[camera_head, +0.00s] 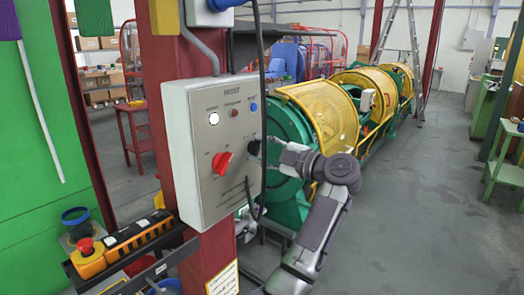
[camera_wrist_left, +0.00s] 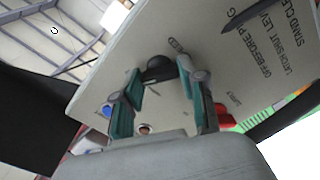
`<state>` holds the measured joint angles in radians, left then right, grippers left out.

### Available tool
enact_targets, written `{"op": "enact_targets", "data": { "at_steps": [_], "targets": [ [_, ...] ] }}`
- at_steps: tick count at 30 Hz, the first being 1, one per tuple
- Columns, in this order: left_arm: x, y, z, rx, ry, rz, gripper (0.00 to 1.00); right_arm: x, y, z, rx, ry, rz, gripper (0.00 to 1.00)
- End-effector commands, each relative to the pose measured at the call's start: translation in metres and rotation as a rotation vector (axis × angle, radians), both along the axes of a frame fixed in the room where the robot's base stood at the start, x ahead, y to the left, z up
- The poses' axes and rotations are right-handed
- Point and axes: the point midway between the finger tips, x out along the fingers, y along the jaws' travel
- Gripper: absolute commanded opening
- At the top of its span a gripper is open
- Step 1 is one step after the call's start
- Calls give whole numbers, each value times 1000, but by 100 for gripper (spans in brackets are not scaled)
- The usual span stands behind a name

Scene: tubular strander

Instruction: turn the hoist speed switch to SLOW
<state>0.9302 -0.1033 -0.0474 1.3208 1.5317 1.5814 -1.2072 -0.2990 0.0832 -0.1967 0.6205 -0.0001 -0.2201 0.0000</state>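The grey hoist control box (camera_head: 212,150) hangs on a red column in the head view. It carries a red rotary switch (camera_head: 222,163) and, to its right, a black knob (camera_head: 254,147), apparently the speed switch; its small labels are unreadable. My left gripper (camera_head: 262,148) is at the black knob, coming from the right. In the left wrist view the black knob (camera_wrist_left: 160,68) lies between the two fingertips of the left gripper (camera_wrist_left: 160,75), very close to both. I cannot tell whether they press on it, nor where the knob points. My right gripper is not in view.
A black cable (camera_head: 262,60) hangs by the box's right edge. The green and yellow strander (camera_head: 325,110) stands behind.

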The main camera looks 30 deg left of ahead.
Motion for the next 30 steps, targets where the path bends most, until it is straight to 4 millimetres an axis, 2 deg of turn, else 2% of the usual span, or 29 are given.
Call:
{"op": "enact_targets", "data": {
  "at_steps": [1, 3, 4, 11, 17, 30],
  "targets": [
    [0, 0, 0, 0, 0, 0, 20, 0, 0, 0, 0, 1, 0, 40],
    [0, 0, 0, 0, 0, 0, 8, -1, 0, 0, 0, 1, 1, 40],
    [0, 0, 0, 0, 0, 0, 7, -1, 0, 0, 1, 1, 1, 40],
    [0, 0, -1, -2, -21, -1, 7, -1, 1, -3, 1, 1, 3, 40],
    [0, 0, -3, -11, -106, -1, 7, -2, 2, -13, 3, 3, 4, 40],
    [0, 0, -5, -40, -488, -1, 7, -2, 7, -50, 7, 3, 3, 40]
  ]
}}
